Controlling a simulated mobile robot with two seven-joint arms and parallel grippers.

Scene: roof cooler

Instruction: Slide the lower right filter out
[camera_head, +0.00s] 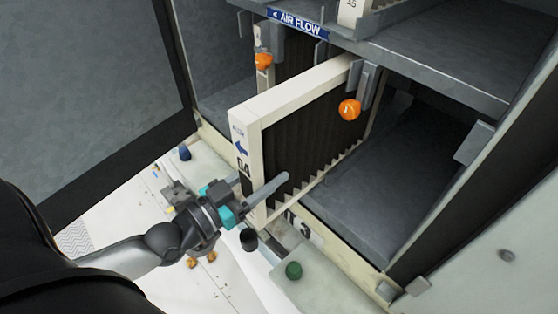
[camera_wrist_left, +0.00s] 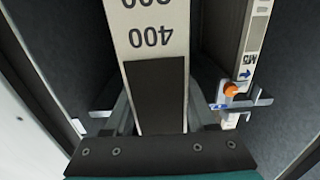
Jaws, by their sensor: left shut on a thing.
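The lower right filter (camera_head: 248,140) has a cream frame around dark pleats and stands upright. It sticks out of the lower bay toward me, and its rear part is still between the rails. My left gripper (camera_head: 258,184) is shut on its front edge, low down, with one finger along each side. In the left wrist view the frame's front face (camera_wrist_left: 160,35), marked 400 with a black patch, sits between the fingers of the gripper (camera_wrist_left: 160,112). My right gripper is not in view.
Another filter (camera_head: 264,80) stands deeper in the bay to the left; it also shows in the left wrist view (camera_wrist_left: 250,50). Orange knobs (camera_head: 349,109) hang beside the upper rails. A shelf (camera_head: 430,75) lies above. The bay floor (camera_head: 390,180) at right is empty.

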